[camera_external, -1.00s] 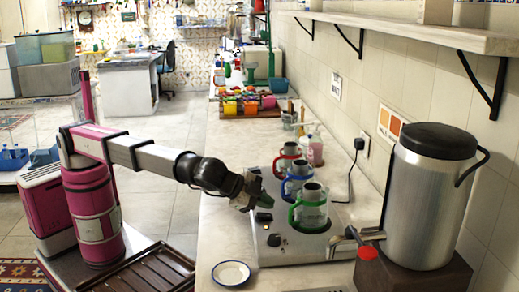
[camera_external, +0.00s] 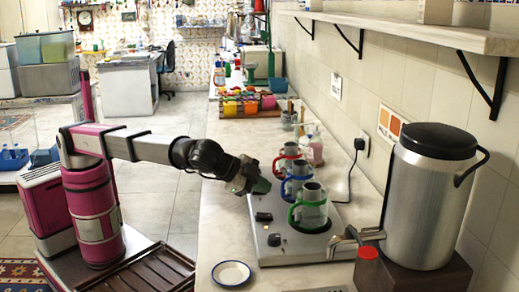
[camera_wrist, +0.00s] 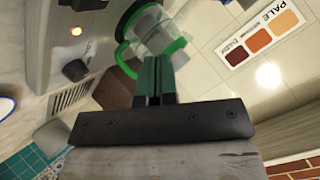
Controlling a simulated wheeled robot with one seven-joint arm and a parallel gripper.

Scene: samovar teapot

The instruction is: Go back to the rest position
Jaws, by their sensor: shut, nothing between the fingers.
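My gripper (camera_external: 262,186) is shut and empty. In the external view it is above the left edge of the hot plate (camera_external: 268,235), left of the mugs. The wrist view shows its closed green fingers (camera_wrist: 155,78) in front of the green-handled mug (camera_wrist: 150,32); I see no contact. In the external view the green-handled glass mug (camera_external: 311,212), the blue-handled mug (camera_external: 297,180) and the red-handled mug (camera_external: 288,160) stand in a row on the hot plate.
A steel samovar (camera_external: 425,195) with a red-capped tap stands on a dark block (camera_external: 400,275) at right. A small saucer (camera_external: 231,273) lies on the counter (camera_external: 222,225) in front. A shelf (camera_external: 420,30) runs along the wall. Space above the counter's left side is clear.

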